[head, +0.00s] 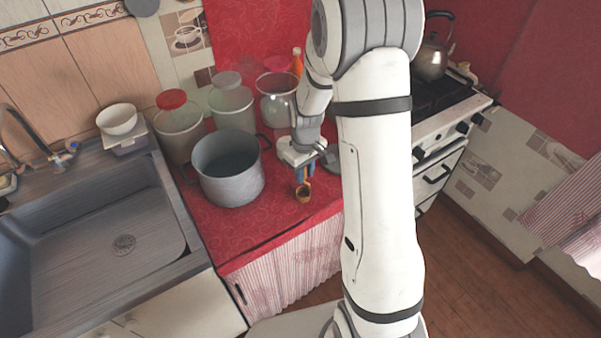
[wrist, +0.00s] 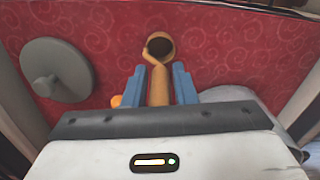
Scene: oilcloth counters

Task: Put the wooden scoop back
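The wooden scoop (wrist: 160,47) is in my gripper, its handle running back between the two blue fingers. My gripper (wrist: 158,86) appears shut on the handle, with the bowl reaching beyond the fingertips. In the head view, my gripper (head: 304,173) points down above the front right of the red counter, beside the big grey pot. The scoop's bowl (head: 303,194) shows below the fingers there. I cannot tell whether it touches the cloth. The upper handle end is hidden by my gripper.
The open grey pot (head: 229,185) stands left of my gripper. Lidded jars (head: 180,128) and a glass container (head: 277,98) stand behind. A grey knobbed lid (wrist: 57,70) lies on the red cloth (wrist: 235,50). The sink (head: 95,235) is left, the stove (head: 450,105) right.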

